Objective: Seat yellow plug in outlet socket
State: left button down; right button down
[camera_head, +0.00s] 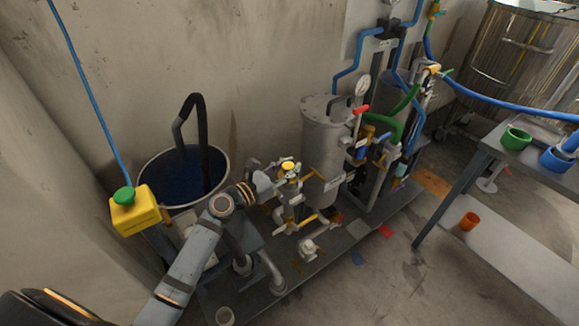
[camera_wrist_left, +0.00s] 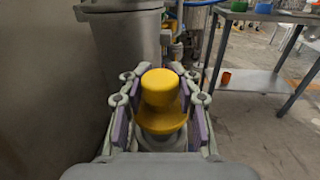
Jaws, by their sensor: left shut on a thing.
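The yellow plug (camera_head: 288,166) is held in my left gripper (camera_head: 284,180), in front of the grey steel vessel in the head view. In the left wrist view the plug (camera_wrist_left: 160,90) stands between the two fingers, its rounded knob up and a wider yellow flange below. My left gripper (camera_wrist_left: 158,112) is shut on it, with purple pads at both sides. Below the gripper in the head view is a pale pipe fitting (camera_head: 308,247) on the skid; I cannot tell which fitting is the outlet socket. My right gripper is not in view.
The grey vessel (camera_head: 322,150) and valves with blue and green hoses stand right of the gripper. A dark bucket (camera_head: 160,180) and a yellow box with a green button (camera_head: 135,211) are at left. A table (camera_head: 485,140) with green and blue cups is at right.

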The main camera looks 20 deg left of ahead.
pick_arm(q)
jog(key=shift+f+b, duration=0.75)
jog(key=shift+f, duration=0.25)
jog(key=c, duration=0.9)
grip_release()
jog(key=shift+o, duration=0.2)
jog(key=v, duration=0.7)
jog(key=shift+s, duration=0.25)
jog(key=shift+a, duration=0.15)
